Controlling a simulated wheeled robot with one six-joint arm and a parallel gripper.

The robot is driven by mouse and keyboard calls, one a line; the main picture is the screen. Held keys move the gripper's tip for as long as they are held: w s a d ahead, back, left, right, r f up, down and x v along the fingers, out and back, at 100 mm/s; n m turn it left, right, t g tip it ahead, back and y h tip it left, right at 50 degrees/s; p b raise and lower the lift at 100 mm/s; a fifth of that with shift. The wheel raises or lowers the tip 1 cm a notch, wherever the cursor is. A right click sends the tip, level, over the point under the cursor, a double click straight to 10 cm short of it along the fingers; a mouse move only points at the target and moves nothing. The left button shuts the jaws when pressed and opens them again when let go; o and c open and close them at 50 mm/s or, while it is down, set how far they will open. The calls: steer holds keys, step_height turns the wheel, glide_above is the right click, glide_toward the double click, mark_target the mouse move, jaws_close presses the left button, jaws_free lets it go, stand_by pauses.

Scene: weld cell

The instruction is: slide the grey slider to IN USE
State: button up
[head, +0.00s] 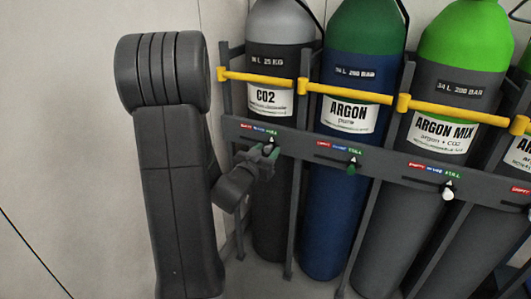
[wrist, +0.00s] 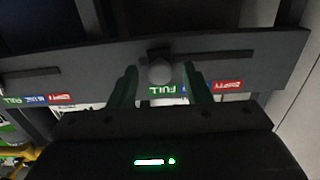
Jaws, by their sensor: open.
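The grey slider is a round knob (wrist: 160,73) on a slot in the dark rail, seen in the wrist view beside the green FULL label (wrist: 168,90). In the head view it is at the CO2 cylinder's strip, near the FULL end, partly hidden by my gripper (head: 262,158). In the wrist view my gripper (wrist: 160,80) is open, one dark green finger on each side of the knob, with gaps visible.
The CO2 cylinder (head: 281,190) stands behind the rail (head: 310,151). To its right are a green slider (head: 353,165) at the ARGON cylinder (head: 340,210) and a white slider (head: 447,193) at ARGON MIX. Yellow bars (head: 345,93) cross above. The wall at left is bare.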

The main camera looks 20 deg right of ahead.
jaws_close()
steer(key=shift+w+a+p, duration=0.35)
steer(key=shift+w+a, duration=1.15)
steer(key=shift+w, duration=0.3)
jaws_free()
steer(key=shift+s, duration=0.1)
steer(key=p+v, duration=0.1)
steer(key=v, duration=1.2)
steer(key=shift+s+a+p, duration=0.2)
steer(key=shift+a+p, duration=0.1)
steer(key=shift+a, duration=0.05)
